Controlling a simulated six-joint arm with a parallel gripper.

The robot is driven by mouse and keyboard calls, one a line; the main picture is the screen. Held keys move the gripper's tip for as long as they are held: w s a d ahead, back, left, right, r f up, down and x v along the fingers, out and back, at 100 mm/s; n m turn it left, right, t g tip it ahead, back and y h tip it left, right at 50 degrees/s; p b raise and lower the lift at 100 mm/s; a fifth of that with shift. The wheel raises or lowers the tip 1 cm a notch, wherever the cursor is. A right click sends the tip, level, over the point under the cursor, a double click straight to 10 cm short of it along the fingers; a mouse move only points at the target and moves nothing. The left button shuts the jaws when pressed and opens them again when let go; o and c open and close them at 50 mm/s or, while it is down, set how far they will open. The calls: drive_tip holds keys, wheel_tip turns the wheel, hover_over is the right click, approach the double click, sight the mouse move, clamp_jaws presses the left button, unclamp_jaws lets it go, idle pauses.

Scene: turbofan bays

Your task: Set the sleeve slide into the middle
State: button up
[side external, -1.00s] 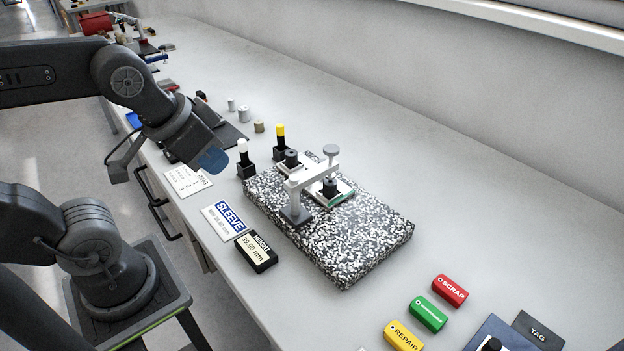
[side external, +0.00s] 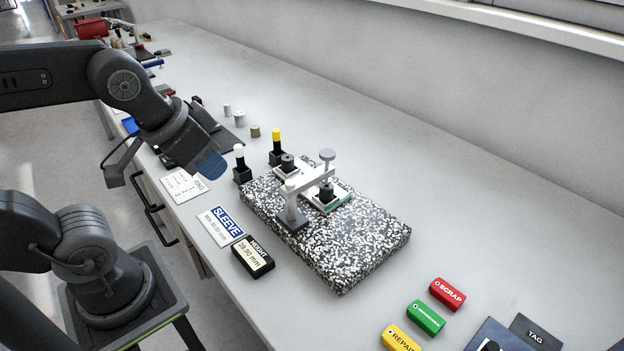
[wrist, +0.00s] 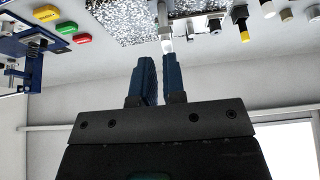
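A speckled stone plate (side external: 345,245) carries a grey bridge gauge (side external: 292,205) with a round knob on top. Two pale slides with dark cylinders stand on the plate. The nearer slide (side external: 334,203) has a green edge and is close by the bridge arm. The farther slide (side external: 282,174) is behind the bridge. I cannot tell which is the sleeve slide. My gripper (side external: 212,168) hangs left of the plate, apart from both slides. In the wrist view my gripper (wrist: 168,62) shows two blue fingers with a narrow empty gap.
A white-topped post (side external: 240,160) and a yellow-topped post (side external: 277,145) stand at the plate's far end. A sleeve card (side external: 220,226) and height display (side external: 253,258), reading about 39.90 mm, lie along its left side. Red, green and yellow tags lie in front. Bench right of the plate is clear.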

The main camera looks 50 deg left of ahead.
drive_tip(key=o, duration=0.6)
drive_tip(key=w+r+g, duration=0.2)
drive_tip(key=w+r, duration=0.3)
drive_tip(key=w, duration=0.3)
drive_tip(key=shift+w+a, duration=0.15)
drive_tip(key=shift+a, duration=0.3)
drive_tip(key=shift+o, duration=0.5)
drive_tip(key=w+a+r+n+g, duration=0.1)
drive_tip(key=w+a+g, duration=0.1)
drive_tip(key=w, duration=0.9)
drive_tip(key=shift+r+g, duration=0.25)
drive_tip(key=shift+g, duration=0.25)
drive_tip(key=w+a+f+g, duration=0.2)
drive_tip(key=w+f+g, duration=0.1)
drive_tip(key=w+f, duration=0.35)
drive_tip(key=w+a+f+g, duration=0.2)
drive_tip(key=w+a+f, duration=0.1)
drive_tip(key=w+f, duration=0.4)
drive_tip(key=shift+n+h, duration=0.3)
drive_tip(key=shift+n, duration=0.1)
drive_tip(key=x, duration=1.2)
drive_tip(key=shift+d+f, duration=0.15)
drive_tip(key=shift+d, duration=0.1)
drive_tip(key=shift+c, duration=0.3)
clamp_jaws()
